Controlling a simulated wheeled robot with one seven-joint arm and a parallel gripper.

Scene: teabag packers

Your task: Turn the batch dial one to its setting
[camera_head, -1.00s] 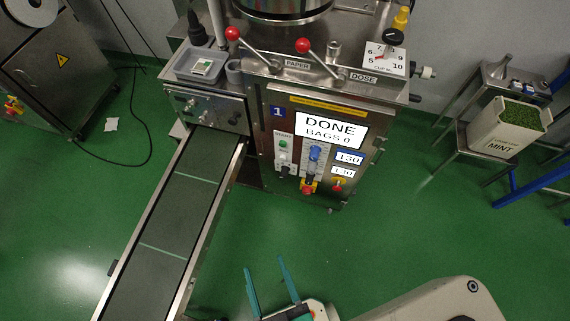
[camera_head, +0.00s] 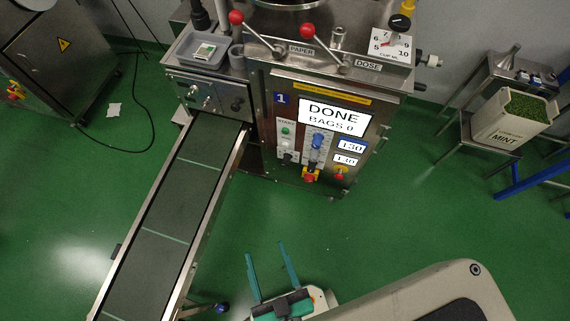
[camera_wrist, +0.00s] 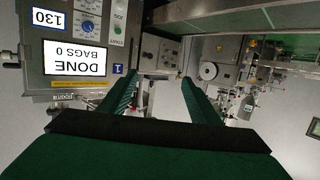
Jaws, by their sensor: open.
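The packer marked 1 (camera_head: 281,98) stands at the top centre in the head view. Its screen (camera_head: 335,117) reads DONE, BAGS 0. A blue dial (camera_head: 317,141) sits on a scale below the screen, beside a green start button (camera_head: 286,131). Displays to its right read 130. In the wrist view the panel is upside down, with the screen (camera_wrist: 80,60) and the blue knob (camera_wrist: 88,27) at upper left. My gripper (camera_head: 268,254) is open and empty above the floor, well short of the panel. The dial's exact setting is too small to read.
A conveyor (camera_head: 165,225) runs from the packer to the lower left. Red-knobbed levers (camera_head: 307,31) stick out at its top. A red and yellow emergency stop (camera_head: 310,175) sits low on the panel. A MINT bin (camera_head: 508,122) stands on a right-hand stand. Green floor is clear before the panel.

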